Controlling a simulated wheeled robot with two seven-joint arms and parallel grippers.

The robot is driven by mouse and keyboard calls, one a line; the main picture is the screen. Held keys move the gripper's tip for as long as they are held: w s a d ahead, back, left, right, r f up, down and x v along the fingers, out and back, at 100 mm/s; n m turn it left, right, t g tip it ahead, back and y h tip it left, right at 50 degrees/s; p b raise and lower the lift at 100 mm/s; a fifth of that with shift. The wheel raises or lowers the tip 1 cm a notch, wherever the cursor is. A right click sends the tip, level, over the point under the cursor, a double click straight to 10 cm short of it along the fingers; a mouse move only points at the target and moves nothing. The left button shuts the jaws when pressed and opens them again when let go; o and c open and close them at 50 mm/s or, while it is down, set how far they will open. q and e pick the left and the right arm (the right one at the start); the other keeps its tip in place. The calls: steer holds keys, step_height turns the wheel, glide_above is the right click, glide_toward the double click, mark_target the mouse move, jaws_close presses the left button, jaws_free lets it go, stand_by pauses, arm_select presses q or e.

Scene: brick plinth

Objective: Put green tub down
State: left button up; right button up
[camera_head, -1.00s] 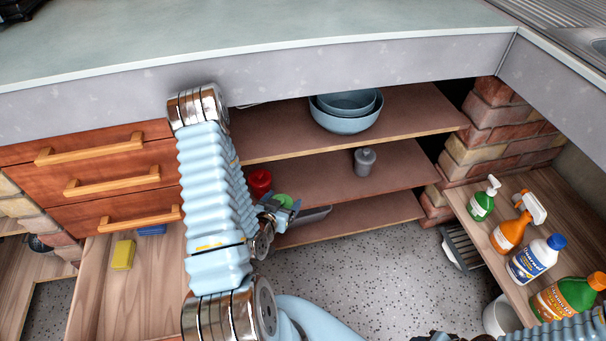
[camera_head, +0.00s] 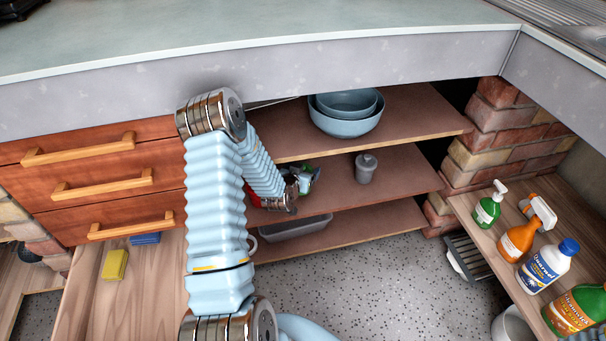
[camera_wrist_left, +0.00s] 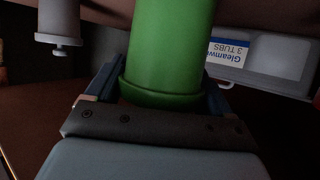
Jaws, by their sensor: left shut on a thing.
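The green tub (camera_wrist_left: 170,45) fills the middle of the left wrist view, between the blue fingers of my left gripper (camera_wrist_left: 155,90), which is shut on it. In the head view the left gripper (camera_head: 299,185) is at the middle shelf (camera_head: 400,178), near its left part, with only a bit of green tub (camera_head: 304,184) showing. The tub's far end is cut off in the wrist view, so I cannot tell whether it touches the shelf. My right gripper is not in view.
A grey lidded jar (camera_head: 366,168) stands right of the gripper on the middle shelf. A red item (camera_head: 253,197) is partly hidden by my arm. Blue bowls (camera_head: 347,115) sit above, a grey tray (camera_head: 295,228) below. A labelled container (camera_wrist_left: 265,58) shows in the wrist view.

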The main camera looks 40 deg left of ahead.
arm_select(q)
steer(key=shift+f, duration=1.05)
steer(key=shift+f, duration=0.15)
steer(key=o, duration=0.9)
